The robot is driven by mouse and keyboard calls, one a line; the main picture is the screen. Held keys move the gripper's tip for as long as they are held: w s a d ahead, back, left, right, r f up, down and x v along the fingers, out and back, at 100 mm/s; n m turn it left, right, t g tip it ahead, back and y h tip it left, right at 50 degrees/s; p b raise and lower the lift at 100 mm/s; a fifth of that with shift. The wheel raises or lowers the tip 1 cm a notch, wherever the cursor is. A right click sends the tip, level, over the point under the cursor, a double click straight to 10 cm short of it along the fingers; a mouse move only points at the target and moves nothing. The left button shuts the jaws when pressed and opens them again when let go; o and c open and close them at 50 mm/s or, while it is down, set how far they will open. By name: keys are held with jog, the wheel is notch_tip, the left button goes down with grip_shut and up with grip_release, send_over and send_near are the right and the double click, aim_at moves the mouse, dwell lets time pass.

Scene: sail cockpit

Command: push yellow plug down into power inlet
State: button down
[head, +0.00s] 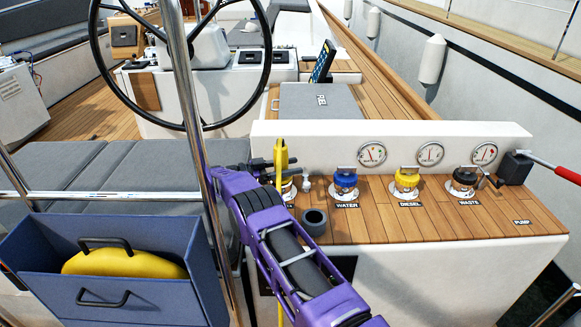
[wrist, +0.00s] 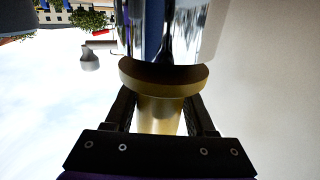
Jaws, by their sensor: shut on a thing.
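The yellow plug (head: 280,158) stands upright at the left end of the wooden-topped console. My gripper (head: 266,170) is shut on it from the left side. In the wrist view the gripper's dark fingers (wrist: 158,108) lie on both sides of the plug's round body (wrist: 160,116), with its wider collar (wrist: 165,78) beyond them. A shiny chrome surface (wrist: 165,32) adjoins the collar; I cannot tell how deep the plug sits. The power inlet (head: 289,190) is below the plug in the head view, partly hidden by my arm.
Right of the plug are a small grey cup-like fitting (head: 314,220), a blue water cap (head: 345,184), a yellow diesel cap (head: 406,181) and a black waste cap (head: 464,181). A steel rail post (head: 190,110) stands left of my arm. A blue bin (head: 110,290) holds something yellow.

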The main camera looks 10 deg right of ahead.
jog(key=shift+f, duration=0.35)
dwell(0.7)
jog(key=shift+r, duration=0.35)
jog(key=shift+r, duration=0.4)
jog(key=shift+r, duration=0.1)
jog(key=shift+f, duration=0.85)
dwell(1.1)
jog(key=shift+r, duration=0.4)
jog(key=shift+r, duration=0.35)
jog(key=shift+r, duration=0.1)
jog(key=shift+f, duration=0.85)
dwell(1.1)
